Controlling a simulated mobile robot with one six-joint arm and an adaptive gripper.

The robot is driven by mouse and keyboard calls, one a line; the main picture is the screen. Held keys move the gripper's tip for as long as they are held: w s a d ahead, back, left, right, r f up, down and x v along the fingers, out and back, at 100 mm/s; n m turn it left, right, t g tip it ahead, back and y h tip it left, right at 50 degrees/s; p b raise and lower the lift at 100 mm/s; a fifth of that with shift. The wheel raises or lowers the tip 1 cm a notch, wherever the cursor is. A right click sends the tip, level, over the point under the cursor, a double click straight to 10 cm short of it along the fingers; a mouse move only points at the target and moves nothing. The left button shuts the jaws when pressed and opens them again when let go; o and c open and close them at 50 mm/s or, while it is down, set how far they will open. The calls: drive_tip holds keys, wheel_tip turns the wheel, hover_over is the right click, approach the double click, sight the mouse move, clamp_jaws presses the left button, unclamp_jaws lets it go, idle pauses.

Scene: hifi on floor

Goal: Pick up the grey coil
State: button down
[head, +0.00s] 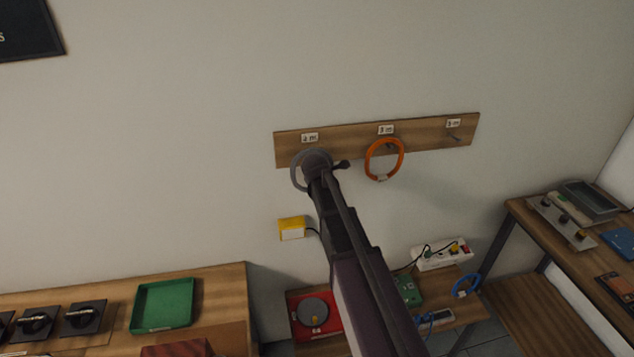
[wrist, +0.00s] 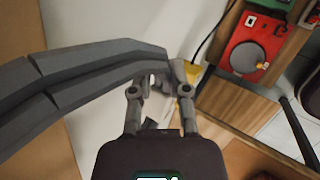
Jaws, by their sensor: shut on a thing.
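The grey coil (head: 295,172) is a ring in front of the left end of the wooden peg board (head: 345,142), below the left label. My gripper (head: 319,163) is at the coil's right side and shut on it. In the wrist view the grey coil (wrist: 70,80) shows large, as thick strands running from the left into the jaws of my gripper (wrist: 162,80). The left peg is hidden behind my gripper and the coil, so I cannot tell whether the coil still hangs on it.
An orange coil (head: 384,160) hangs on the middle peg, close to the right of my gripper. The right peg (head: 454,137) is bare. A yellow box (head: 291,228) is on the wall below. A green tray (head: 164,305) and a red device (head: 314,316) stand lower down.

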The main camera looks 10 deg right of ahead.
drive_tip(key=shift+r, duration=0.1)
drive_tip(key=shift+r+p, duration=0.7)
drive_tip(key=shift+p, duration=0.1)
drive_tip(key=s, duration=1.8)
drive_tip(key=shift+f, duration=0.15)
wheel_tip(320, 180, down, 8)
drive_tip(key=b, duration=0.8)
drive_tip(key=shift+f+b, duration=0.2)
drive_tip(key=shift+b, duration=0.2)
drive_tip(key=shift+s, duration=0.1)
